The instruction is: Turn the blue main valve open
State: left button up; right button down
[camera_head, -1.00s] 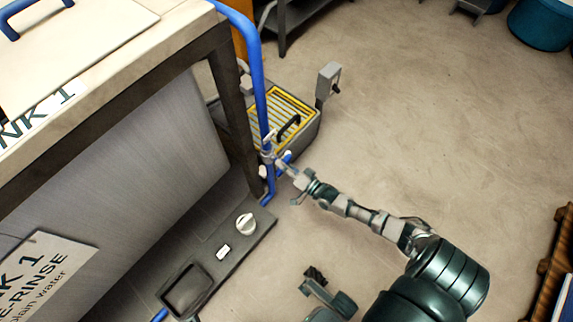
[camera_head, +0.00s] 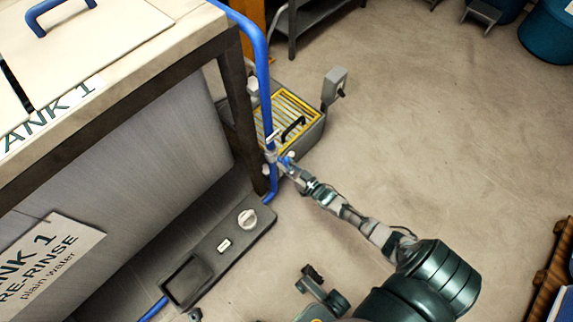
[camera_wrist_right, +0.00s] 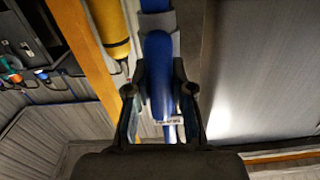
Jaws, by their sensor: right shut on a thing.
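The blue main valve's lever (camera_head: 288,158) sits low on the upright blue pipe (camera_head: 265,90) beside the tank's corner post. My right gripper (camera_head: 284,166) reaches in from the lower right and is at the lever. In the right wrist view the blue lever (camera_wrist_right: 158,65) lies between the two fingers of my right gripper (camera_wrist_right: 159,92), which is shut on it. The fingers hide part of the valve body, and the lever's exact angle to the pipe is hard to tell. My left gripper does not show clearly in either view.
The tank 1 bench (camera_head: 160,62) stands at left with its pre-rinse sign (camera_head: 45,262). A dark floor panel with a white knob (camera_head: 247,218) lies below it. A grey box with a yellow grate (camera_head: 284,120) is just behind the valve.

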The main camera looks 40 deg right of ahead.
jog(key=shift+s+f+n, duration=0.15)
jog(key=shift+f+n, duration=0.15)
jog(key=shift+n, duration=0.3)
jog(key=c, duration=1.1)
grip_release()
jog(key=shift+o, duration=0.5)
jog(key=shift+r, duration=0.15)
jog(key=shift+r, duration=0.1)
jog(key=shift+s, duration=0.3)
jog(key=s+d, duration=0.1)
jog(key=s, duration=1)
jog(key=shift+s, duration=0.1)
